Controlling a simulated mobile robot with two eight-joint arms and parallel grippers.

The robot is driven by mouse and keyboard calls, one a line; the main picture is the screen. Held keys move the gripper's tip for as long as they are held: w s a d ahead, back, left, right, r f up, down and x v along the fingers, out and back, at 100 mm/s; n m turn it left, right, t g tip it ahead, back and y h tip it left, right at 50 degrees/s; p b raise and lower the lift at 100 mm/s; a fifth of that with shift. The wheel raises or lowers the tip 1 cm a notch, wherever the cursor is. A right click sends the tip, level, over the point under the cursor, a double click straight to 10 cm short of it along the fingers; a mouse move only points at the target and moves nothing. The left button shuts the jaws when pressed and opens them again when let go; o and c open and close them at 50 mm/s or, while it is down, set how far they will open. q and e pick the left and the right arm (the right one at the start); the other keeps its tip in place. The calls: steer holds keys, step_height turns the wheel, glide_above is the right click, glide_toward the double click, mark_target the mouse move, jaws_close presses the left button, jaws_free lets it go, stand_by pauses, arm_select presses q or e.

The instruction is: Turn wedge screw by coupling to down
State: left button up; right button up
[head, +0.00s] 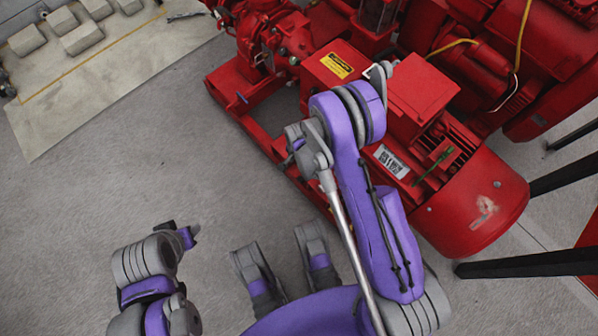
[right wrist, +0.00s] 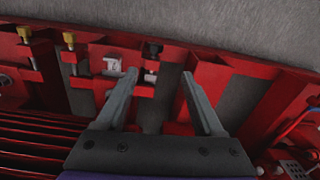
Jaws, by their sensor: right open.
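Two brass-topped screws (right wrist: 70,40) and (right wrist: 24,36) stand further left along the same frame. A pale grey bracket (right wrist: 116,66) sits beside my left-hand finger. I cannot tell for sure which screw is the wedge screw. My right gripper (right wrist: 158,80) is open, with nothing between its fingers; my own arm hides it in the head view. My left gripper (head: 188,236) is at the lower left of the head view, away from the pumpset, its jaws unclear.
The red pumpset (head: 290,40) fills the upper right of the head view, with a yellow-labelled coupling guard (head: 322,68) and a rounded motor end (head: 480,205). Black legs (head: 525,263) stand at right. Bare grey floor (head: 110,185) lies left. Concrete blocks (head: 82,38) sit upper left.

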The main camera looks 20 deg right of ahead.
mark_target(299, 180)
steer(key=shift+m, duration=0.5)
steer(key=f+b, duration=0.1)
steer(key=f, duration=0.4)
steer(key=f+b, duration=0.1)
steer(key=f, duration=0.3)
steer(key=f+b, duration=0.1)
steer(key=f, duration=0.4)
steer(key=shift+s+f, duration=0.3)
steer(key=shift+s, duration=0.1)
jaws_close()
